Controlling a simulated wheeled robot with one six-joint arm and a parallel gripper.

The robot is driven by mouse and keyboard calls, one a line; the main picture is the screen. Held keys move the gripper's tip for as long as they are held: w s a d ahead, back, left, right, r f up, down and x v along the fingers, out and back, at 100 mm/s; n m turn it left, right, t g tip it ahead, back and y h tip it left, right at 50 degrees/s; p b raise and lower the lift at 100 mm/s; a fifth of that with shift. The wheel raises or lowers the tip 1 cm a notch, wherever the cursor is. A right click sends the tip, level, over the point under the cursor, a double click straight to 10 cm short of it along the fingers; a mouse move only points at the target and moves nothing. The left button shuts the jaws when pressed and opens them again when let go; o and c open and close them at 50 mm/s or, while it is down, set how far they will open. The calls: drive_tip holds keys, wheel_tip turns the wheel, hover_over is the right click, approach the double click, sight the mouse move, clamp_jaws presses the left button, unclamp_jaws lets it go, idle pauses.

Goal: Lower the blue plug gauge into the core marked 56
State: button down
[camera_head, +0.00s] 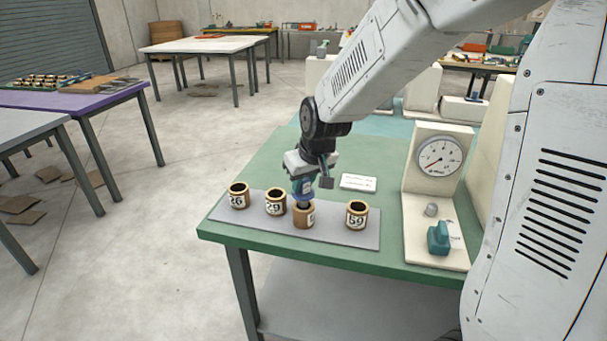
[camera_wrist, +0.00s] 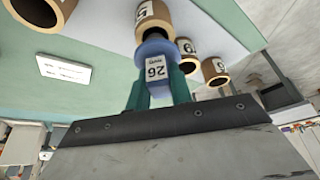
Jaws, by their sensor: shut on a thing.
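The blue plug gauge (camera_head: 303,188) hangs from my gripper (camera_head: 305,179), upright over the third core from the left. That core (camera_head: 304,218) is brown and stands on the grey mat; only a "5" of its number shows. The gauge's lower end is at the core's mouth; I cannot tell how far it is inside. In the wrist view my gripper (camera_wrist: 158,85) has its green fingers shut on the gauge (camera_wrist: 155,49), which bears a white number label. The core (camera_wrist: 153,18) shows just beyond the gauge's blue flange there.
Cores marked 26 (camera_head: 238,197), 29 (camera_head: 275,203) and 59 (camera_head: 356,216) stand on the same grey mat (camera_head: 333,235). A white card (camera_head: 358,183) lies behind. A dial gauge stand (camera_head: 438,158) with a teal block (camera_head: 438,238) is at the right.

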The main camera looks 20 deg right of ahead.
sight(304, 192)
drive_tip(key=shift+f, duration=1.55)
drive_tip(key=c, duration=1.2)
unclamp_jaws()
drive_tip(key=shift+o, duration=0.2)
drive_tip(key=v, duration=0.7)
drive_tip(key=shift+s+r, duration=0.2)
drive_tip(key=shift+r, duration=0.15)
drive_tip(key=s+d+r+m+g, duration=0.1)
drive_tip(key=s+r, duration=0.2)
drive_tip(key=s, duration=1)
drive_tip(key=s+d+r+g, duration=0.1)
drive_tip(key=s+r+g, duration=0.1)
drive_tip(key=s, duration=1.2)
drive_tip(key=shift+d+r+m+h, duration=0.3)
drive_tip(key=shift+d+r+m, duration=0.1)
drive_tip(key=shift+r, duration=0.5)
